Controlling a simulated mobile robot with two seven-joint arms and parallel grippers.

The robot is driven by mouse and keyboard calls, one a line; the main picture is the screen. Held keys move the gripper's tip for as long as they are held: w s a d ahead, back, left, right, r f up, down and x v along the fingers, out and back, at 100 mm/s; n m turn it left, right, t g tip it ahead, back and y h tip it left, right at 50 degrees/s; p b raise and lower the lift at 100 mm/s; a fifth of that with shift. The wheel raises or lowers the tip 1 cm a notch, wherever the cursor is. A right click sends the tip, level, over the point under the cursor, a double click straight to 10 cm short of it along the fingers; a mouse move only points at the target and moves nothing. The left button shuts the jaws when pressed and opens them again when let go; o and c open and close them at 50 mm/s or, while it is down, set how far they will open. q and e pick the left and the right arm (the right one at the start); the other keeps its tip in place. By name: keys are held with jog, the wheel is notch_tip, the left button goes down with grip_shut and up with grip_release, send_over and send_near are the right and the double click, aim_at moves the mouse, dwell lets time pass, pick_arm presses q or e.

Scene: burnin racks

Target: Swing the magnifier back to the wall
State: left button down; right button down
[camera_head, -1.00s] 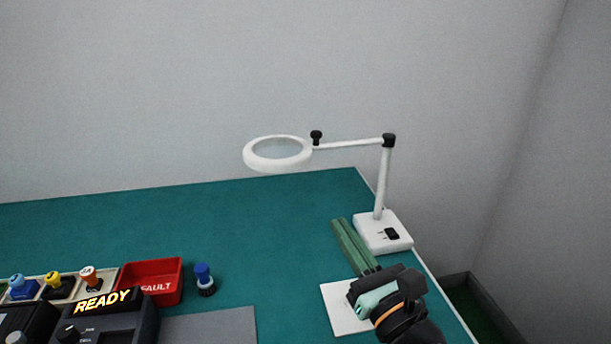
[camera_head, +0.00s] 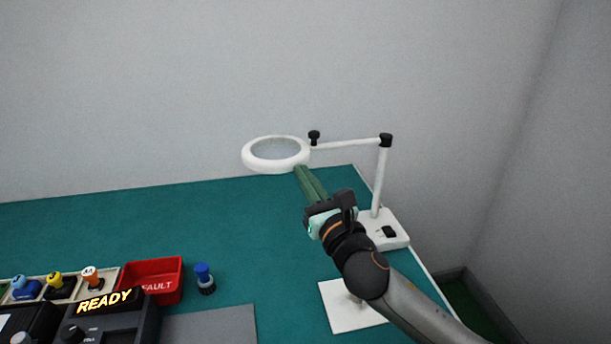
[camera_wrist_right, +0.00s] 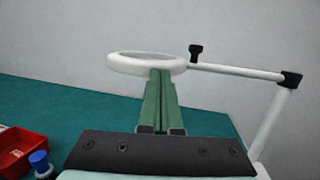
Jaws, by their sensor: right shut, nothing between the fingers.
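The magnifier (camera_head: 276,154) is a white ring with a clear lens, held out over the table on a white jointed arm (camera_head: 348,144). Its post rises from a white base (camera_head: 392,238) at the table's right end. My right gripper (camera_head: 302,172) has long green fingers, shut and empty, with the tips at the near right edge of the ring. In the right wrist view the fingertips (camera_wrist_right: 160,74) overlap the near rim of the ring (camera_wrist_right: 146,63); I cannot tell whether they touch. The black knob (camera_wrist_right: 196,52) is right of the ring. My left gripper is not in view.
A red bin (camera_head: 152,281) marked FAULT, a blue-capped piece (camera_head: 204,278) and a dark unit reading READY (camera_head: 104,302) are at front left. A white sheet (camera_head: 350,312) lies below my right arm. The wall (camera_head: 180,90) is behind; the middle of the green table is clear.

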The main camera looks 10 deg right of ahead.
aim_at(286, 152)
dwell(0.3)
jog(key=w+m+h, duration=0.1)
jog(key=w, duration=0.1)
jog(key=w+a+m+h, duration=0.1)
jog(key=w+h, duration=0.1)
jog(key=w, duration=0.1)
jog(key=w+a+m+h, duration=0.1)
jog(key=w+h, duration=0.1)
jog(key=w, duration=0.1)
jog(key=shift+w+a, duration=0.1)
jog(key=shift+w, duration=0.15)
jog(key=shift+r, duration=0.2)
jog(key=shift+r+t, duration=0.1)
jog(key=shift+t, duration=0.2)
